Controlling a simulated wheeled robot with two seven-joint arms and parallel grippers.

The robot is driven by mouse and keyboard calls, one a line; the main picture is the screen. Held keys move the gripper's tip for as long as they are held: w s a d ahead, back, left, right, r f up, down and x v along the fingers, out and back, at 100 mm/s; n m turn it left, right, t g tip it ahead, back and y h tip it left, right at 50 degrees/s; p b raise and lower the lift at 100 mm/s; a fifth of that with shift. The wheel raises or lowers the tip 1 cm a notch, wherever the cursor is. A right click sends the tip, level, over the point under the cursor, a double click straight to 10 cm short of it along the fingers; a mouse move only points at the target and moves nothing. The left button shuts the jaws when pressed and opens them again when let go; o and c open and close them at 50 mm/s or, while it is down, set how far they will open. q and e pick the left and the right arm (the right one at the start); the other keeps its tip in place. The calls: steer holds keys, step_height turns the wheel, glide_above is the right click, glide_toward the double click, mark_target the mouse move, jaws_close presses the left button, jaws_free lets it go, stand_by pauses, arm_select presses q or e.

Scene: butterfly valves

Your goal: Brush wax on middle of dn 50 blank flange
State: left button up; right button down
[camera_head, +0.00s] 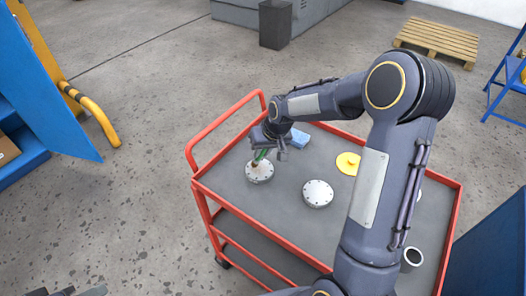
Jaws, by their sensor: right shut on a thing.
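My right gripper (270,150) is above the left part of the red cart. It is shut on a brush (261,156), of which a green part shows. The brush points down at a pale round flange (259,174) with holes around its rim. The brush's lower end is at or just above the flange's middle; I cannot tell whether it touches. A second round flange (318,194) lies to the right, clear of the gripper. I cannot tell their sizes. A dark grey piece at the bottom left edge looks like my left gripper (78,292), mostly cut off.
The red-railed cart (228,203) has a grey top. A blue block (299,138) lies behind the gripper, and a yellow disc (348,163) lies farther right. A dark-mouthed cup (411,259) stands near the right end. My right arm hides part of the cart.

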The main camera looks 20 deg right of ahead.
step_height(320, 180, up, 4)
steer(key=shift+r+p, duration=0.15)
steer(key=shift+p, duration=1.1)
steer(key=shift+w+a+r+p, duration=0.1)
steer(key=shift+r+p, duration=0.4)
steer(key=shift+r, duration=0.15)
steer(key=shift+r+p, duration=0.8)
steer(key=shift+r, duration=0.45)
steer(key=shift+f, duration=0.1)
steer(key=shift+f+b, duration=0.45)
steer(key=shift+b, duration=0.05)
steer(key=shift+r, duration=0.1)
